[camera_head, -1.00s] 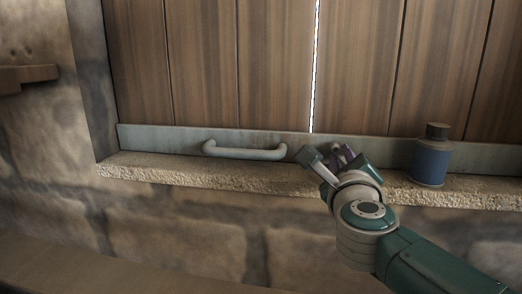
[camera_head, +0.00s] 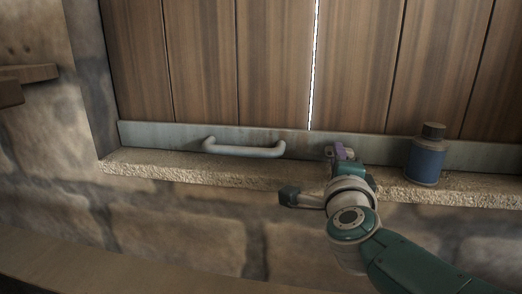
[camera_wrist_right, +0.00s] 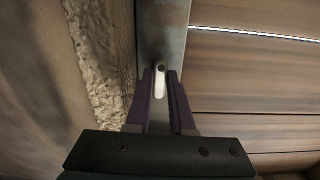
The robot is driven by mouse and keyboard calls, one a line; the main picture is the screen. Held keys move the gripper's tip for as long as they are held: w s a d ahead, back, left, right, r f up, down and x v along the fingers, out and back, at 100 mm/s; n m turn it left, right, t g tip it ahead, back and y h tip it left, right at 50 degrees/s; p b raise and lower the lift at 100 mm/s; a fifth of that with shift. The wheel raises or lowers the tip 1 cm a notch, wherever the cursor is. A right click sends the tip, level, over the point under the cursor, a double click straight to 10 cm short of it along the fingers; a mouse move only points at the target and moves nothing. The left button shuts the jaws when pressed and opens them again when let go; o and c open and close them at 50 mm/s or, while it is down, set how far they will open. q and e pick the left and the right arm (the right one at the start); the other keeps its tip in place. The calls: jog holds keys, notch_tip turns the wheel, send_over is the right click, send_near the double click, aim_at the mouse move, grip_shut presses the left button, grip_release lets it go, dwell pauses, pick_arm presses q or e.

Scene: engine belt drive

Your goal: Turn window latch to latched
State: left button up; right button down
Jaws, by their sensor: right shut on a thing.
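The window latch (camera_wrist_right: 160,81) is a small pale lever with a dark pivot at its far end. In the right wrist view it lies along the grey metal rail (camera_wrist_right: 160,28). My right gripper (camera_wrist_right: 161,88) has its two purple fingers on either side of the lever, shut on it. In the head view the right gripper (camera_head: 341,152) is at the rail, just right of the bright gap between the shutters, and mostly hides the latch. My left gripper is not in view.
A grey bar handle (camera_head: 244,149) is on the rail to the left. A blue bottle with a dark cap (camera_head: 427,160) stands on the stone sill (camera_head: 220,173), right of my gripper. Wooden shutter boards (camera_head: 270,60) rise behind. A wooden shelf (camera_head: 30,73) is at the far left.

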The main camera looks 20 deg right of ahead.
dwell(0.6)
jog(key=c, duration=0.8)
grip_release()
